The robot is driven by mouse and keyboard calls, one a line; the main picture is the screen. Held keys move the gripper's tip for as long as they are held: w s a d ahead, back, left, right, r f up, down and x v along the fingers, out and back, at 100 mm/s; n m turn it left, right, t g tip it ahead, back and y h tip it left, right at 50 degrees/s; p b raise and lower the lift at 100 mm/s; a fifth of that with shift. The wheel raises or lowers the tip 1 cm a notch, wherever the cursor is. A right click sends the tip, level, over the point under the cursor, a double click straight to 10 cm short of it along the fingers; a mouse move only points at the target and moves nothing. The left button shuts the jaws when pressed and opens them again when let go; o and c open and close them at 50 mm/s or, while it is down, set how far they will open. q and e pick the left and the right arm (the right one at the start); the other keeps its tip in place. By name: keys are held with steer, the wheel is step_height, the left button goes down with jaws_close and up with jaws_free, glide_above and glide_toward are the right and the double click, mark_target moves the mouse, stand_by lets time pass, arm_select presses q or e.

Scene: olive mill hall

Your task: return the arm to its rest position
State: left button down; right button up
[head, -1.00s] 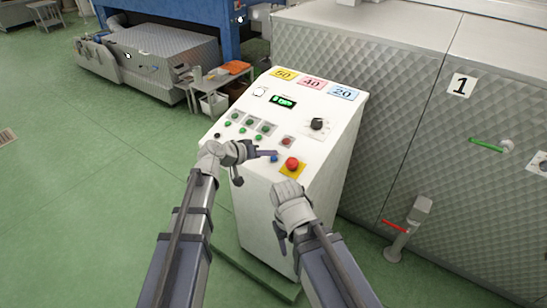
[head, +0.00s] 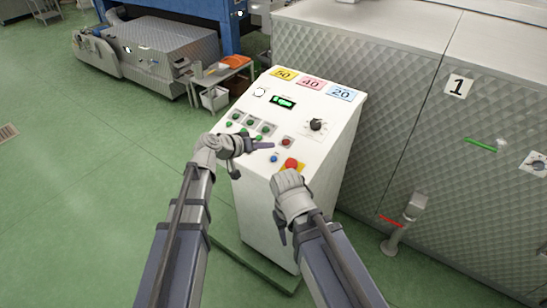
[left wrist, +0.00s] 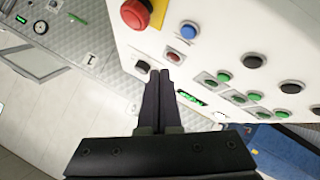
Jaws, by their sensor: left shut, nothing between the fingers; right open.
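My left gripper (head: 264,147) is over the front of the white control panel (head: 264,89), left of the red push button (head: 286,142). Its fingers are shut and empty. In the left wrist view, the closed dark fingers (left wrist: 160,78) point up across the panel, which looks tilted there. The blue button (head: 273,159) shows just below the fingertips, clear of them. My right gripper (head: 281,235) hangs low in front of the cabinet's lower right. It is open, with its fingers partly hidden by its own wrist.
A red emergency button (head: 291,164) and a black knob (head: 316,125) stand out from the panel. A silver machine (head: 400,110) marked 1 stands close on the right. A small table (head: 220,78) is behind on the left. Green floor (head: 80,200) on the left is free.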

stand_by(0.4)
arm_select(q)
steer(key=s+d+f+m+g+y, duration=0.1)
steer(key=s+f+g+y, duration=0.15)
steer(key=s+f, duration=0.4)
steer(key=s+d+f+m+g+y, duration=0.1)
steer(key=s+f+g+y, duration=0.15)
steer(key=s, duration=0.65)
steer(key=s+a+f+g+y, duration=0.2)
steer(key=s+a+y, duration=0.4)
steer(key=s, duration=0.4)
steer(key=shift+a+f+n+g, duration=0.2)
steer(key=shift+a+n+g, duration=0.1)
steer(key=shift+a+g, duration=0.25)
